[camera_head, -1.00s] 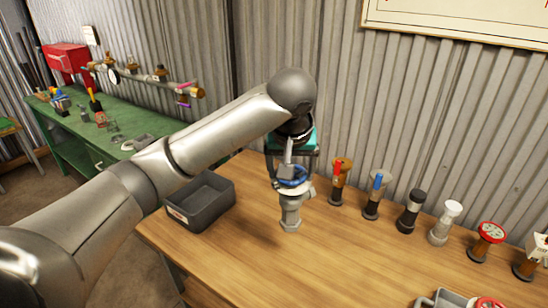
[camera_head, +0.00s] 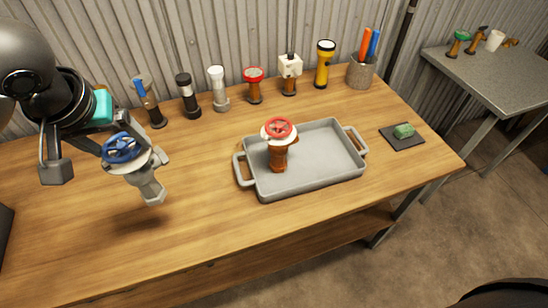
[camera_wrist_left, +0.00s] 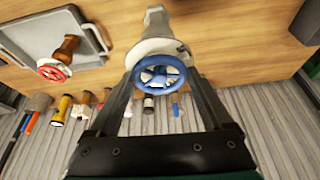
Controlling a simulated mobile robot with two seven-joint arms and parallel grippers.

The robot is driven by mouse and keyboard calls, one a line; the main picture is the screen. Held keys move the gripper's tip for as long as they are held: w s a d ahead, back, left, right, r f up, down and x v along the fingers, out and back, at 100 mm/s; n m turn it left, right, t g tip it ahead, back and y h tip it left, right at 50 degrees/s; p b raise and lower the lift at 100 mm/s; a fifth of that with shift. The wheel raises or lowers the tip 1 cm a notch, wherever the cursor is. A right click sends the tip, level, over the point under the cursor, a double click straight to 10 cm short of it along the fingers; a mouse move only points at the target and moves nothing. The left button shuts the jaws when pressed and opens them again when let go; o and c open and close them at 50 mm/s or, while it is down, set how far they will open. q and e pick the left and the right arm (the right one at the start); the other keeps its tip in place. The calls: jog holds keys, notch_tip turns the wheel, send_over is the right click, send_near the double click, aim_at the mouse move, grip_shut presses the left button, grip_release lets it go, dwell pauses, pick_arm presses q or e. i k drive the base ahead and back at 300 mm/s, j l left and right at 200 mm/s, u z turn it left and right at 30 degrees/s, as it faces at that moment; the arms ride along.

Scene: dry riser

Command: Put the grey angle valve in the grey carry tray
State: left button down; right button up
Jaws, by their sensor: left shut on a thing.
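The grey angle valve (camera_head: 146,176) with a blue handwheel is held above the wooden table at the left of the head view. My left gripper (camera_head: 108,160) is shut on it, just under the handwheel. In the left wrist view the valve (camera_wrist_left: 157,45) sits between the two fingers of the gripper (camera_wrist_left: 160,85), wheel towards the camera. The grey carry tray (camera_head: 318,182) with two side handles lies on the table to the right of the valve, and its corner shows in the left wrist view (camera_wrist_left: 92,14). My right gripper is not in view.
A brown valve with a red handwheel (camera_head: 279,150) stands in the tray's left part; the tray's right part is bare. A row of fittings, a yellow torch (camera_head: 324,65) and a pen cup (camera_head: 361,74) line the back. A dark pad with a green block (camera_head: 403,131) lies right.

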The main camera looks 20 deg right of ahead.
aim_at(325, 154)
jog(key=z, duration=1.15)
jog(key=j+z, duration=0.1)
jog(key=z, duration=0.25)
jog(key=j+z, duration=0.1)
jog(key=z, duration=0.25)
jog(key=j+z, duration=0.15)
jog(key=z, duration=0.15)
jog(key=j, duration=0.3)
jog(key=i+z, duration=0.05)
jog(key=i, duration=0.05)
